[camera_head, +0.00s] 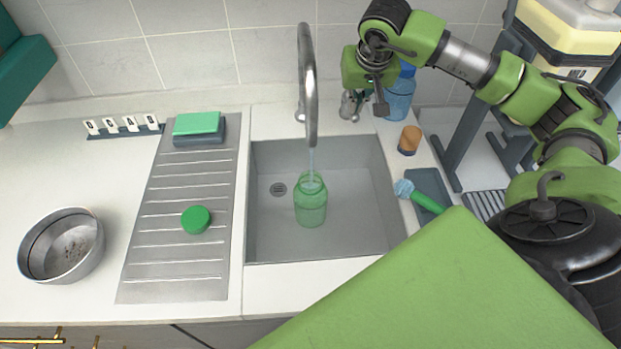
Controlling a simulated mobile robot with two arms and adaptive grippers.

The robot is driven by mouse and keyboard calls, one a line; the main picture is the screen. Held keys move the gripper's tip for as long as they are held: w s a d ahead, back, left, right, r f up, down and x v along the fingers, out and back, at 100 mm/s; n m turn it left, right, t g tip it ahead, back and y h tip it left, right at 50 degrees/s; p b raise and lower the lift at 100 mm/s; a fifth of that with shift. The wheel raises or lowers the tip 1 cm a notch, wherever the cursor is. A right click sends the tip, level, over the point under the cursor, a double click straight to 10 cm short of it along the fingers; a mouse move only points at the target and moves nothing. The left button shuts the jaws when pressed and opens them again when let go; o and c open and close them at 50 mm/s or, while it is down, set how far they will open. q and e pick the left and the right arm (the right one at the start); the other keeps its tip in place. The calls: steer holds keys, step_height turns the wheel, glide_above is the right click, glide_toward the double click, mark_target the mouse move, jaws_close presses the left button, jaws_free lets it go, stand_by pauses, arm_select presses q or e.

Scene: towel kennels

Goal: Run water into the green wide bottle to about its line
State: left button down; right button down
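The green wide bottle (310,208) stands upright and open in the sink, under the tap spout (308,90). A thin stream of water (311,160) falls from the spout into its mouth. The lower part of the bottle looks darker, but I cannot clearly make out the water level or the line. A green round lid (196,219) lies on the ribbed drainboard. My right gripper (366,106) points down behind the sink's right rear corner, at the small metal tap handle (348,104). Whether its fingers touch or grip the handle is unclear. My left gripper is out of view.
A blue bottle (400,98) stands close behind my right gripper. An orange-brown cylinder (410,139) and a green-handled brush (425,200) are right of the sink (360,232). A steel bowl (36,254) stands at left.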

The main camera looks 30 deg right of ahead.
steer(key=shift+r+p, duration=1.4)
steer(key=shift+r, duration=0.4)
steer(key=shift+r, duration=0.2)
steer(key=p+v, duration=0.4)
steer(key=v, duration=0.2)
steer(key=shift+s+a, duration=0.2)
steer(key=shift+s, duration=0.15)
